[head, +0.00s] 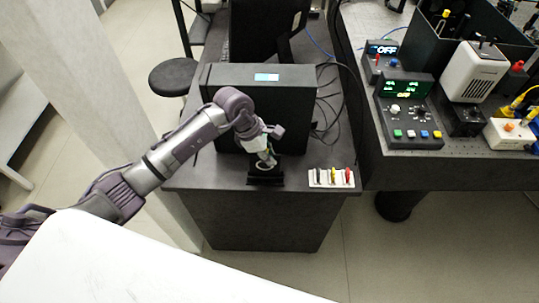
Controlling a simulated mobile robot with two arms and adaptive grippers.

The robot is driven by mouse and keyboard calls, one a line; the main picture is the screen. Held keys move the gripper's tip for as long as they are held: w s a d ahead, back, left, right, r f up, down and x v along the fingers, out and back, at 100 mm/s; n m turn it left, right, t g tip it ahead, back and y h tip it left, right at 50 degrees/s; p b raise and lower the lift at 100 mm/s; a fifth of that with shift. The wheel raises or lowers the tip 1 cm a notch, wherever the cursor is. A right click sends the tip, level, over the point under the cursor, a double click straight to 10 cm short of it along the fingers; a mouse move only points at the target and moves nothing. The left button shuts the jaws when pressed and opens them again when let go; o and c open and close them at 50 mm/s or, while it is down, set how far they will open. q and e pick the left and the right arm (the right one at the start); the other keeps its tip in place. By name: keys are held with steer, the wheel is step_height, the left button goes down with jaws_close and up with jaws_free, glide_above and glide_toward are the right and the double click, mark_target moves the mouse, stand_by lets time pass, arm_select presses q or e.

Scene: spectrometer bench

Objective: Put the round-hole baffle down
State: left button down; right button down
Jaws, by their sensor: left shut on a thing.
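My left gripper (266,158) reaches in from the left and points down over the dark desk. It is shut on the round-hole baffle (265,165), of which a small pale ring shows at the fingertips. The baffle is at a small black stand or block (266,179) on the desk near its front edge. I cannot tell whether the baffle touches the block or hangs just above it. The fingers hide part of the baffle. My right gripper is not in view.
A white rack (331,178) with several coloured pieces stands right of the black block. A large black box (290,90) with a small lit display stands behind the gripper. Control boxes (408,112) stand on the right bench. A round stool (174,77) is at the left.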

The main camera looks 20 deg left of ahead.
arm_select(q)
steer(key=shift+f, duration=0.15)
steer(key=c, duration=1.1)
jaws_free()
steer(key=shift+a+r, duration=0.2)
steer(key=shift+r, duration=0.35)
steer(key=b+v, duration=0.2)
steer(key=v, duration=0.9)
steer(key=shift+s+a+r, duration=0.1)
